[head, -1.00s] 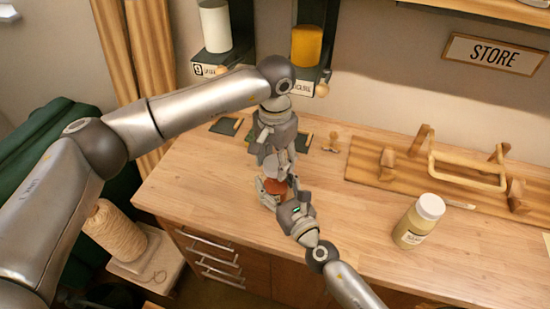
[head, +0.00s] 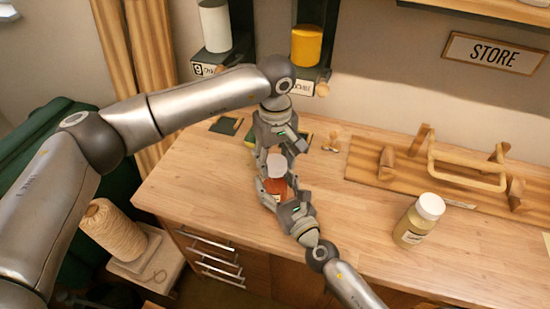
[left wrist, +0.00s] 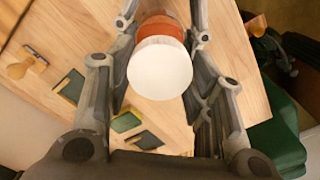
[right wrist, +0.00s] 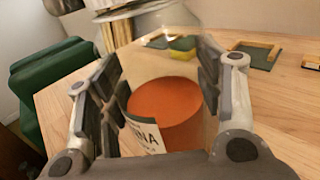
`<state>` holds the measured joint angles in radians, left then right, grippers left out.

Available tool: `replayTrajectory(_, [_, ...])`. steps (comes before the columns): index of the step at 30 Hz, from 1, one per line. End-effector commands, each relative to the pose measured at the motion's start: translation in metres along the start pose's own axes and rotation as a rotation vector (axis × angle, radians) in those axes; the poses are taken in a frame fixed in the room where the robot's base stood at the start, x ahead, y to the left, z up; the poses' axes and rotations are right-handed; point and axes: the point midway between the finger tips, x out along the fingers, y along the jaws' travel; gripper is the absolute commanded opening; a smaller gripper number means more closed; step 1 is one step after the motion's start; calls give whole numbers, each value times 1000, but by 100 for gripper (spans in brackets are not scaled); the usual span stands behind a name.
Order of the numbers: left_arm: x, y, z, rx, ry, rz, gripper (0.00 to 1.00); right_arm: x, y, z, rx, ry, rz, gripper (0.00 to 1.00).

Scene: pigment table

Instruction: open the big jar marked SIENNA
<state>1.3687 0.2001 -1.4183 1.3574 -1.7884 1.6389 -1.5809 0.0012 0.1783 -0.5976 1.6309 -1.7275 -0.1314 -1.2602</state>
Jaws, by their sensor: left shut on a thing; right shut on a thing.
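The big jar (head: 275,189) holds orange-brown pigment and has a pale label; the letters "NNA" show on the label (right wrist: 146,135) in the right wrist view. My right gripper (head: 277,192) is shut around the jar body from the front. My left gripper (head: 278,163) comes from above and is shut on the white lid (left wrist: 160,68), with a finger on each side of it. The lid is over the jar; whether it still touches the rim I cannot tell. Part of the jar is hidden by my fingers.
Another jar with a white lid (head: 412,225) stands on the worktop to the right. A wooden rack (head: 465,178) lies at the back right, and a small wooden stamp (head: 332,142) at the back. Green pads (head: 225,126) lie behind my left gripper. Front-centre worktop is clear.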

Motion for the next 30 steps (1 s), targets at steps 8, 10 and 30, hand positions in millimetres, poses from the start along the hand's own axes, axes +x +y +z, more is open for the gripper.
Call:
replayTrajectory(8, [0,0,0,-479,0,1,20,0,0,0,-1,0,1,0])
replayTrajectory(10, [-1,0,0,-600,0,1,20,0,0,0,-1,0,1,0])
replayTrajectory(30, [-2,1,-1,-1761,-1,1,20,0,1,0,-1,0,1,0])
